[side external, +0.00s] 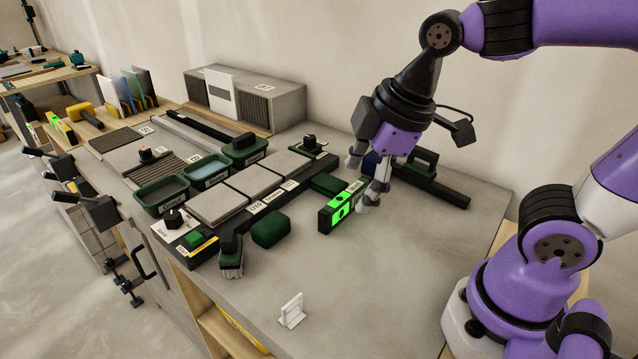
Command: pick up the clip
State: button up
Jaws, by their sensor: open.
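A small white clip (291,310) stands on the grey bench top near its front edge, with a flat base and an upright fin. My gripper (361,184) is open and points down at the far side of the green and black spirit level. It is well behind and to the right of the clip, and nothing shows between its fingers. Whether a finger touches the level cannot be told from this view.
The spirit level (341,207) lies between my gripper and the clip. A green sponge (271,229) and a brush (231,257) lie left of it. Grey tiles (251,179) and green tubs (161,194) fill the left side. The bench around the clip is clear.

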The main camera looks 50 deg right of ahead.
jog(key=w+a+f+n+g, duration=0.25)
jog(key=a+n, duration=0.45)
jog(key=n, duration=0.7)
jog(key=n+g, duration=0.2)
jog(key=n, duration=1)
send_over(292, 304)
notch_tip(292, 304, down, 4)
jog(key=shift+h, duration=0.3)
notch_tip(292, 304, down, 4)
jog(key=shift+s+d+f, duration=0.1)
jog(key=shift+d+f, duration=0.05)
jog(key=f, duration=0.5)
jog(key=shift+w+f, duration=0.15)
jog(key=shift+w, duration=0.05)
jog(key=c, duration=0.9)
